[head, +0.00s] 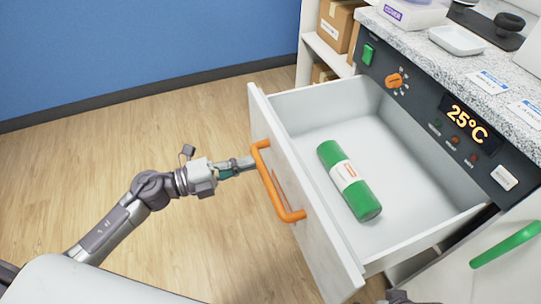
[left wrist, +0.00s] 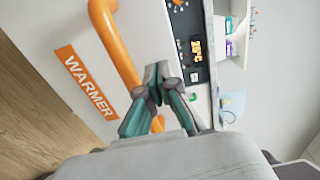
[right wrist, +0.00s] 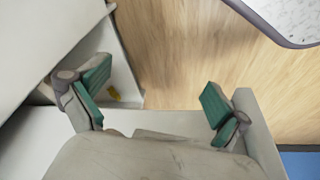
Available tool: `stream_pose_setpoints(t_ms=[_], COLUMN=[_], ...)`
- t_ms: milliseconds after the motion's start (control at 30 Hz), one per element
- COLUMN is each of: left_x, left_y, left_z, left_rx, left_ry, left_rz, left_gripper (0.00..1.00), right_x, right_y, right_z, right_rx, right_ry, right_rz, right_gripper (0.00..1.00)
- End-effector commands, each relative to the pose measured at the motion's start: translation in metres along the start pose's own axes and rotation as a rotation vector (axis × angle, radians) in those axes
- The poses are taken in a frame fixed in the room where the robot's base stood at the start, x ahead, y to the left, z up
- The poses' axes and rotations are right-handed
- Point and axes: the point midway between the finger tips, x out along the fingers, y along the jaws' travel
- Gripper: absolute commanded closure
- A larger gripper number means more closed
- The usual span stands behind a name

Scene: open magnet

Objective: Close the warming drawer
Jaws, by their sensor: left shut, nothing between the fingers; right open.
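The warming drawer (head: 312,250) is pulled out of the unit, its white front facing left. An orange bar handle (head: 276,185) is on that front; in the left wrist view the handle (left wrist: 118,48) shows beside an orange WARMER label (left wrist: 86,82). A green cylinder with a white band (head: 349,181) lies inside the drawer. My left gripper (head: 250,163) is shut and empty at the drawer front, by the handle's far end; I cannot tell if it touches. Its closed fingers (left wrist: 156,78) overlap the handle in the left wrist view. My right gripper (right wrist: 155,95) is open and empty.
A dark control panel (head: 425,110) with a 25°C display sits above the drawer. The speckled counter (head: 450,62) holds a white tray (head: 456,40). A green handle (head: 505,245) is on the door at lower right. The wood floor (head: 120,150) left of the drawer is clear.

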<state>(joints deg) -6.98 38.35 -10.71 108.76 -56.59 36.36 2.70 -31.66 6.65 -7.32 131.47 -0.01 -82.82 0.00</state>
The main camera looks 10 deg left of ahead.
Motion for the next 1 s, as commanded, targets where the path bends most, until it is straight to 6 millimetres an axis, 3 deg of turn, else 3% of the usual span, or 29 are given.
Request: stream_pose_setpoints(t_ms=[200, 400, 1000], left_x=[0.042, 0.06, 0.063], left_y=[-0.001, 0.0, 0.0], left_z=[0.001, 0.001, 0.001], left_rx=[0.001, -0.001, -0.002], left_ry=[-0.001, -0.002, -0.002], left_rz=[-0.003, -0.001, 0.0], left_gripper=[1.0, 1.0, 1.0], right_x=[0.002, 0.002, 0.0], right_y=[0.0, 0.0, 0.0], right_z=[0.0, 0.0, -0.002], right_rx=[0.0, 0.0, 0.0], right_ry=[0.001, 0.001, 0.006], right_rz=[0.0, 0.0, -0.001], right_gripper=[0.0, 0.0, 0.0])
